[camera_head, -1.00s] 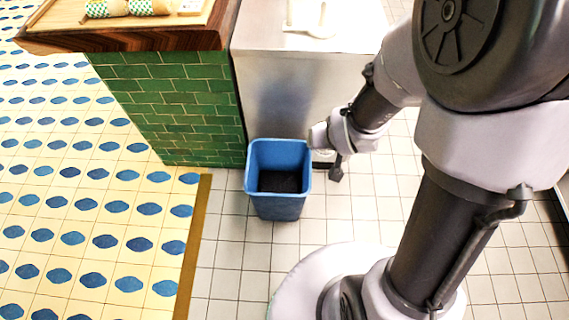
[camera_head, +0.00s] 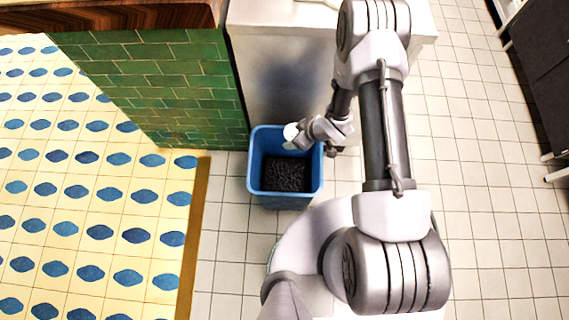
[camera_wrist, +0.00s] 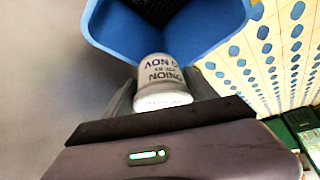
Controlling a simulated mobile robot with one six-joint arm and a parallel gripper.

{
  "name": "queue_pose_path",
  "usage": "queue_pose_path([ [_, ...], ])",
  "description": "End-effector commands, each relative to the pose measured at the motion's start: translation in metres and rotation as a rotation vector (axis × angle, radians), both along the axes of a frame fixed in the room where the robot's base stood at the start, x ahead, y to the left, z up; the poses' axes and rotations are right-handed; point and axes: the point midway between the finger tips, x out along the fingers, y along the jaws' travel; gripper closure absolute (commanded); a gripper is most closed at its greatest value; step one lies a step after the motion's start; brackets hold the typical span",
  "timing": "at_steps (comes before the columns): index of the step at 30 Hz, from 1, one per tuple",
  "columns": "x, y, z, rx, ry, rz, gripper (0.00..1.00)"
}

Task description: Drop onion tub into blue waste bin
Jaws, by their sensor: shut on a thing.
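The onion tub is a small white tub with dark lettering (camera_wrist: 160,76), held between my gripper's fingers in the wrist view. In the head view its white end (camera_head: 291,133) shows at the bin's upper right part. My gripper (camera_head: 300,137) is shut on the tub, at the right rim of the blue waste bin (camera_head: 284,199). The bin stands upright on the floor with a dark bottom inside. In the wrist view the bin's blue wall (camera_wrist: 205,25) lies beyond the tub. The gripper's fingertips are small and partly hidden in the head view.
A steel counter (camera_head: 290,60) stands right behind the bin, and a green-tiled counter base (camera_head: 150,90) is at its left. White floor tiles (camera_head: 480,180) lie clear at the right. A dark cabinet (camera_head: 545,75) is at the far right.

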Motion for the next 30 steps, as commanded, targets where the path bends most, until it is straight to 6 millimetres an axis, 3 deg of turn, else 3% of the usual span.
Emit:
queue_pose_path([
  [1,-0.007,0.005,-0.016,0.001,0.002,0.032,0.81],
  [3,-0.013,0.010,-0.029,0.005,0.000,0.066,0.81],
  [11,-0.019,0.013,-0.052,0.007,-0.002,0.097,0.81],
  [19,-0.019,0.013,-0.094,0.007,-0.001,0.095,0.81],
  [28,-0.018,0.013,-0.099,0.007,-0.002,0.095,0.81],
  [29,-0.018,0.013,-0.099,0.007,-0.002,0.095,0.32],
  [30,-0.018,0.013,-0.099,0.007,-0.002,0.095,0.24],
])
